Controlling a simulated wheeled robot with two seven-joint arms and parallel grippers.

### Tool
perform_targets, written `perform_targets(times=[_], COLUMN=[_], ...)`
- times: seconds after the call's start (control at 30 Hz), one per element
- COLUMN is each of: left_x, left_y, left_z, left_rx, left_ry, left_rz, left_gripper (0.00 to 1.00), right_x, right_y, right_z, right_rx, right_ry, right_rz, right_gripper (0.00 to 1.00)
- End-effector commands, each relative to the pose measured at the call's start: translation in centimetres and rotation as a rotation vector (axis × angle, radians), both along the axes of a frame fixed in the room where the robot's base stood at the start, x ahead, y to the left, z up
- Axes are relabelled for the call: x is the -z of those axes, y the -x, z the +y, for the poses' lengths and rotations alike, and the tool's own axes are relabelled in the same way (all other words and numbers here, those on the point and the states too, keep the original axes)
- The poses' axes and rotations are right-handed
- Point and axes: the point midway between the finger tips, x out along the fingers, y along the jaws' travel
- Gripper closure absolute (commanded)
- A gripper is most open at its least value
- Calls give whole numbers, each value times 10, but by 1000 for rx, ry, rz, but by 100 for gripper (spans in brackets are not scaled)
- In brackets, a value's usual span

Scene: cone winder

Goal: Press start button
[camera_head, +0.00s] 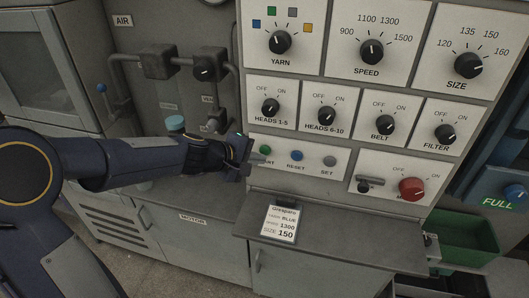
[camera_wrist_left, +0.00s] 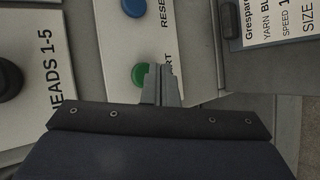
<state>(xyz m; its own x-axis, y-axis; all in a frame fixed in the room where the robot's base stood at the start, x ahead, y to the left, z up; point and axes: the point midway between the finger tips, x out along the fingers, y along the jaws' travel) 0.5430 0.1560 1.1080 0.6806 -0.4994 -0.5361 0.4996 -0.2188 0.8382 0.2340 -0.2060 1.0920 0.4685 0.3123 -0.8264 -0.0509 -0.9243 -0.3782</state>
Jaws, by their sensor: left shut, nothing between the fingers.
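In the left wrist view the green button (camera_wrist_left: 139,75) is beside the closed fingertips (camera_wrist_left: 160,70), which overlap the label. The fingers are shut and empty. I cannot tell whether they touch the panel. My right gripper is not in view.
Knobs for heads 1-5 (camera_head: 271,107) and heads 6-10 (camera_head: 325,116) are above the buttons. A red knob (camera_head: 412,189) is at the right. A job card (camera_head: 281,223) lies on the grey ledge below. Pipes with a black valve knob (camera_head: 204,71) stand behind my left arm.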

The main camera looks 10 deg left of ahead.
Motion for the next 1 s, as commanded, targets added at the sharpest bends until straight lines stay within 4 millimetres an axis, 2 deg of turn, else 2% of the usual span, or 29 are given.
perform_targets(times=[0.27, 0.7, 1.0], left_x=[0, 0, 0], left_y=[4, 46, 50], left_z=[0, 1, 1], left_rx=[0, 1, 1], left_ry=[0, -1, 0], left_rz=[0, 0, 1], left_gripper=[100, 100, 100], right_x=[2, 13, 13], right_y=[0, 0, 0], right_z=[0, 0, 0], right_rx=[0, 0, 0], right_ry=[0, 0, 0], right_rz=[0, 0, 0], right_gripper=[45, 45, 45])
